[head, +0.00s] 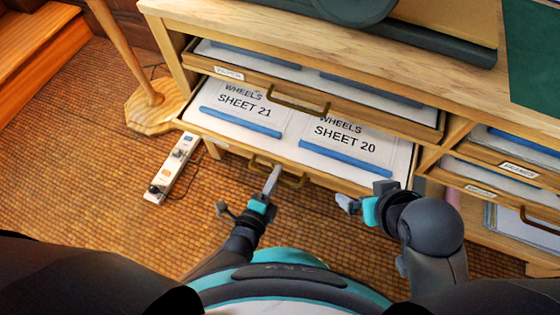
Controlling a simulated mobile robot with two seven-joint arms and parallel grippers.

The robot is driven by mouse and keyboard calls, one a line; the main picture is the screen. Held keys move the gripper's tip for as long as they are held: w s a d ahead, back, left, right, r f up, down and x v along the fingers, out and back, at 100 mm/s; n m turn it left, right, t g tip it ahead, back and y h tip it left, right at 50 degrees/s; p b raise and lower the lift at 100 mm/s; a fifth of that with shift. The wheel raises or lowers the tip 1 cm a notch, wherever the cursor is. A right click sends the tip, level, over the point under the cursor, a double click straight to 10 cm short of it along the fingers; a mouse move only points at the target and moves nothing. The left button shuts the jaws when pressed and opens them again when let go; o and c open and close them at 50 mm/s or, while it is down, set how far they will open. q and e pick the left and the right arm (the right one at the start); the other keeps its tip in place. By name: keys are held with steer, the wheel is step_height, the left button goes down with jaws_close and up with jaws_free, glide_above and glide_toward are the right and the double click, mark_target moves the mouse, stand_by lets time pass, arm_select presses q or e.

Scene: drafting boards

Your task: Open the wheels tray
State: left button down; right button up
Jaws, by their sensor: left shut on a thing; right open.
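The wheels tray (291,141) is pulled out from the wooden cabinet below another tray. It holds two white sheets side by side, marked WHEELS SHEET 21 (243,108) and WHEELS SHEET 20 (347,145), each with a blue strip along its front edge. My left gripper (272,181) is shut on the tray's brass handle (292,181) at the middle of its front. The gripper hides part of the handle. My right gripper (345,203) is open and empty, just in front of the tray's right part and apart from it.
A closer upper tray (385,118) with its own brass handle (298,101) overhangs the back of the wheels tray. More labelled trays (510,172) are at the right. A power strip (173,168) and a wooden stand (152,107) are on the floor at the left.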

arm_select(q)
steer(key=f+p+v, duration=0.1)
steer(key=f+v, duration=0.1)
steer(key=v, duration=0.7)
steer(key=f+p+v, duration=0.1)
steer(key=f+v, duration=0.1)
steer(key=v, duration=0.7)
steer(key=shift+s+a, duration=0.2)
steer(key=shift+s, duration=0.5)
arm_select(e)
steer(key=shift+g+h, duration=0.3)
steer(key=shift+g, duration=0.5)
steer(key=shift+s+d+f, duration=0.1)
steer(key=shift+d+f, duration=0.05)
steer(key=shift+f, duration=0.55)
steer(key=shift+s+d+f, duration=0.15)
steer(key=shift+f, duration=0.6)
steer(key=shift+s+d+f, duration=0.1)
steer(key=shift+d+f, duration=0.05)
steer(key=shift+f, duration=0.55)
arm_select(q)
steer(key=shift+r, duration=0.1)
steer(key=c, duration=0.9)
jaws_free()
